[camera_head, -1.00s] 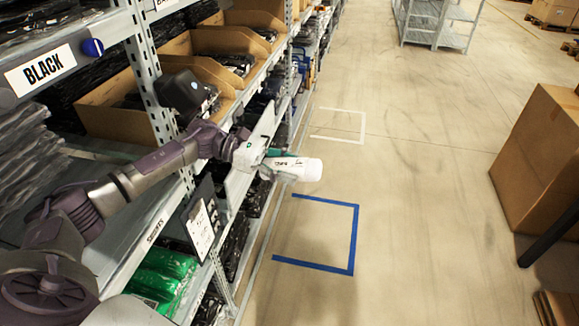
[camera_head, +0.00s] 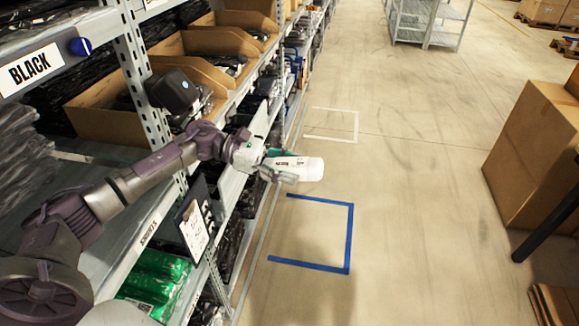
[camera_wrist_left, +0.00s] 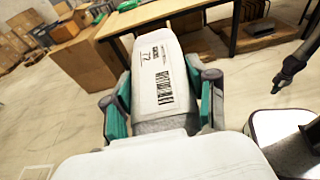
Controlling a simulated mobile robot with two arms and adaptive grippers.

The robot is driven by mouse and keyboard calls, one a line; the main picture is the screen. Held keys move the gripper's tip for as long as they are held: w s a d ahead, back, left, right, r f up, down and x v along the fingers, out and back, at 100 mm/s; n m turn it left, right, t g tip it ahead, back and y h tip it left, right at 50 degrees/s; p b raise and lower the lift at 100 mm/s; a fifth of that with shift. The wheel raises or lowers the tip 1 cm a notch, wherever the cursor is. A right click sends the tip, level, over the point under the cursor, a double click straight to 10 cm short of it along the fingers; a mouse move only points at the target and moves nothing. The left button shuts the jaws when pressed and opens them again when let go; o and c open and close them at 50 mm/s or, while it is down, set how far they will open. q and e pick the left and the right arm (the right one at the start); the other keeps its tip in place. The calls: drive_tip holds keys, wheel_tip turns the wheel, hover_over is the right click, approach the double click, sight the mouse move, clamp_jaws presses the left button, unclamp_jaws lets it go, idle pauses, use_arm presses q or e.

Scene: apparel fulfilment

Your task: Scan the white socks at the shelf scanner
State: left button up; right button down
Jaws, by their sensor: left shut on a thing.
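My left gripper (camera_head: 272,168) is shut on the white socks (camera_head: 308,169), out in front of the shelf over the aisle. In the left wrist view the socks (camera_wrist_left: 160,75) sit between the two green-padded fingers, with a printed label and barcode facing the wrist camera. The shelf scanner appears to be the black box-shaped device (camera_head: 173,91) on the shelf upright, behind and above my left gripper. The socks are apart from it. My right gripper is not seen clearly in either view; a dark jointed part shows at the right of the left wrist view.
Shelving with open cardboard bins (camera_head: 200,68), a BLACK label (camera_head: 38,70), a hanging clipboard (camera_head: 195,228) and green packs (camera_head: 155,280) runs along the left. A large carton (camera_head: 535,150) stands at the right. The floor between, with a blue taped outline (camera_head: 350,240), is clear.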

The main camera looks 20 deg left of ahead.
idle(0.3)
use_arm(q)
drive_tip(key=shift+a+r+b, duration=0.25)
drive_tip(key=shift+a+b, duration=0.1)
drive_tip(key=shift+a, duration=0.15)
drive_tip(key=shift+s+a+r+b, duration=0.3)
drive_tip(key=shift+a+r+b, duration=0.2)
drive_tip(key=shift+a+r, duration=0.35)
drive_tip(key=shift+f, duration=0.1)
